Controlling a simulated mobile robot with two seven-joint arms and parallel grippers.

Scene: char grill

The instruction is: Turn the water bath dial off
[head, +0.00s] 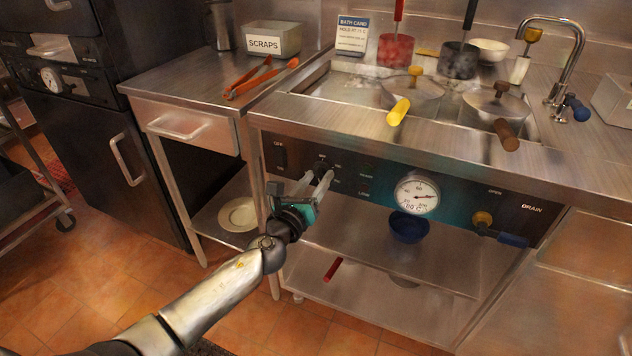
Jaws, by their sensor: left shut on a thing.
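The water bath is a steel counter with a dark front control panel (372,178). My left gripper (318,178) reaches up to the left part of this panel, between the OFF/ON switch (280,158) and the round gauge. Its fingers are shut on the dial, which they mostly hide. The dial's setting cannot be read. A white gauge (417,195) with a needle sits right of the gripper. My right gripper is not in view.
A drain valve with a blue handle (512,240) juts from the panel's right side. Yellow (398,112) and brown (506,135) handles overhang the counter front. A blue bowl (409,227) stands below the panel. Orange tongs (262,80) lie on the left table.

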